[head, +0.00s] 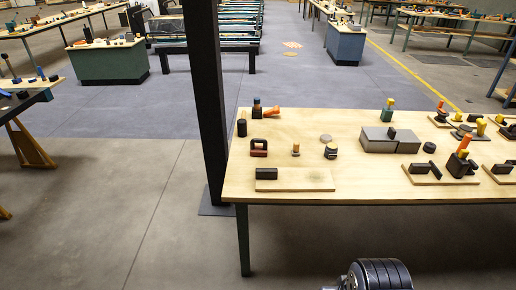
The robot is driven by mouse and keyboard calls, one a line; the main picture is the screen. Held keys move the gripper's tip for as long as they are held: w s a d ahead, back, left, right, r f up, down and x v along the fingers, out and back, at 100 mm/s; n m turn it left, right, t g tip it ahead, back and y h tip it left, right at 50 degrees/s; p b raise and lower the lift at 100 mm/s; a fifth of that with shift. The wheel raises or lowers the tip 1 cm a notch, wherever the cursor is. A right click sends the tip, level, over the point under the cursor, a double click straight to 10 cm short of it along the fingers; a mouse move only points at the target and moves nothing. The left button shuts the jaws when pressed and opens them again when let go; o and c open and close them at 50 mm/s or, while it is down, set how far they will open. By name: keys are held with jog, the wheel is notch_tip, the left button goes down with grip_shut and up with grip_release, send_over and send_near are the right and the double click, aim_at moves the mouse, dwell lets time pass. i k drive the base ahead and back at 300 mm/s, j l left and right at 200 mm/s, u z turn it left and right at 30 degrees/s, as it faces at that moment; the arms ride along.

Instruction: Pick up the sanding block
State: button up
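I cannot tell for sure which thing is the sanding block. A small dark block (266,173) lies at the left end of a thin wooden board (305,183) near the front left of the table. Behind it stands a dark red and black piece (258,152) with a handle-like top. A wide grey block (378,141) lies farther back, right of the middle. My gripper's fingers are not in view. A dark ribbed part of my arm shows at the bottom edge, in front of the table and apart from everything on it.
Other benches stand behind.

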aim_at(256, 150)
jog(key=i+j, duration=0.3)
jog(key=i, duration=0.2)
jog(key=i+j, duration=0.3)
jog(key=i, duration=0.15)
jog(key=i+j, duration=0.3)
jog(key=i, duration=0.2)
